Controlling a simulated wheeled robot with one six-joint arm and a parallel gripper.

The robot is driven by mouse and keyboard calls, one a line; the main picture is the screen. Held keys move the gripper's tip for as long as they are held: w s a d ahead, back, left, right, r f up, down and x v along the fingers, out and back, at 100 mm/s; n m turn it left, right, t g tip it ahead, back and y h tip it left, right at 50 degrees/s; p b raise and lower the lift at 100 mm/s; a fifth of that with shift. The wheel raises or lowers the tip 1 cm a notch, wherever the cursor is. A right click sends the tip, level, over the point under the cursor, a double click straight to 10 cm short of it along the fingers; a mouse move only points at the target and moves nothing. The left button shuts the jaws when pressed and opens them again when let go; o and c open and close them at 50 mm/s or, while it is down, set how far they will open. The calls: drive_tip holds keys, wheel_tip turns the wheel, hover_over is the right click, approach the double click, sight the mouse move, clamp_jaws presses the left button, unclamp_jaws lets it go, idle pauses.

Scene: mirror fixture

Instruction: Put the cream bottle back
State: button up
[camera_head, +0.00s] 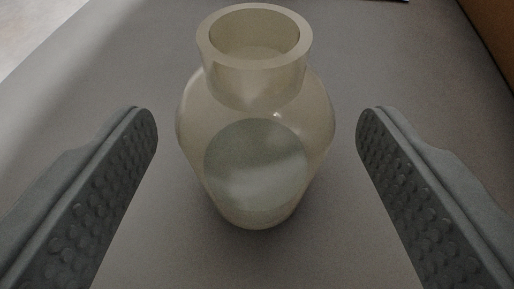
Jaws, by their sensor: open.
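The cream bottle (255,155) stands upright on a grey surface in the middle of the view. It is see-through, with an open round neck, and a pale rounded patch shows on its body. My gripper (257,130) is open, with one dark studded finger on each side of the bottle. There is a gap between each finger and the bottle, and neither finger appears to touch it.
The grey surface (130,60) is bare around the bottle. A brown panel or edge (493,30) shows at the upper right. A pale area (30,30) lies beyond the surface at the upper left.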

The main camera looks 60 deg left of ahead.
drive_tip(key=v, duration=0.7)
drive_tip(key=shift+d, duration=0.25)
drive_tip(key=shift+s+r, duration=0.1)
